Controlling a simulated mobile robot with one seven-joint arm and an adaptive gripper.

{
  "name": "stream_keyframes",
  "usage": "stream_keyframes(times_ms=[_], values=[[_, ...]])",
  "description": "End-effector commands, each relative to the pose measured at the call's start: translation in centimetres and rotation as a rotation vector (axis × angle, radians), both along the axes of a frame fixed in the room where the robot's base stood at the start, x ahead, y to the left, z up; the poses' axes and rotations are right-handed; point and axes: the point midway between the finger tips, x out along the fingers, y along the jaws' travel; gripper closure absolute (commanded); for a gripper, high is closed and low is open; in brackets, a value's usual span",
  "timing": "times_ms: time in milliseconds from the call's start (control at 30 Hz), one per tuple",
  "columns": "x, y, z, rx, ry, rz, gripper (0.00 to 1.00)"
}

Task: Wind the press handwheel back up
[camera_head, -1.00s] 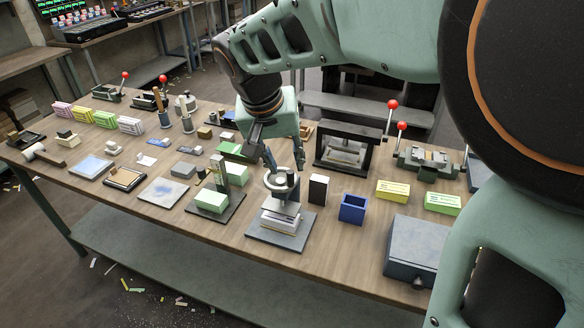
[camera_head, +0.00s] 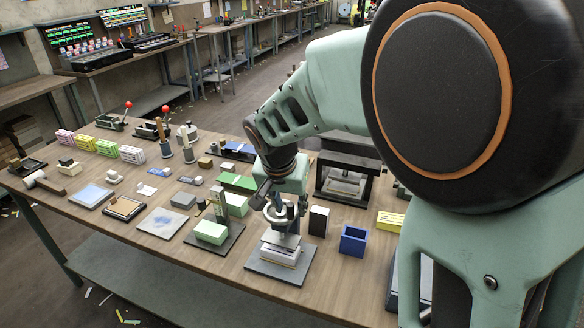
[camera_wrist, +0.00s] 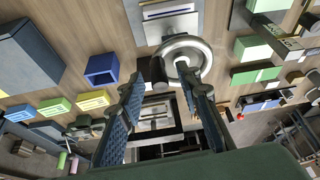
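The press (camera_head: 281,253) stands on a grey base plate (camera_head: 262,268) near the table's front edge, with a white stack (camera_head: 280,256) under its platen. Its handwheel (camera_head: 271,214), a pale metal ring, is on top; it also shows in the wrist view (camera_wrist: 205,48). My gripper (camera_head: 279,204) is right over the wheel, pointing down. In the wrist view my gripper (camera_wrist: 162,78) is open, its fingers well apart. The right fingertip is close to the wheel's rim; I cannot tell if it touches. Nothing is held.
A black block (camera_head: 318,221) and a blue open box (camera_head: 353,241) stand right of the press. A green block (camera_head: 211,232) on a plate with a post is to its left. A black frame press (camera_head: 345,180) stands behind. Bare wood lies front left.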

Motion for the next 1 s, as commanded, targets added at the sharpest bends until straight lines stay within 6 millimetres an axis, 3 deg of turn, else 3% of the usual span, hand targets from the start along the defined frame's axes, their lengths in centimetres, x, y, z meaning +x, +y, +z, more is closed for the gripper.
stream_keyframes(times_ms=[333, 600, 1000], values=[[0.16, -0.05, -0.38, 0.001, -0.001, 0.000, 0.70], [0.15, -0.04, -0.36, 0.001, 0.000, 0.000, 0.99], [0.25, -0.26, -0.34, 0.001, 0.000, 0.036, 1.00]])
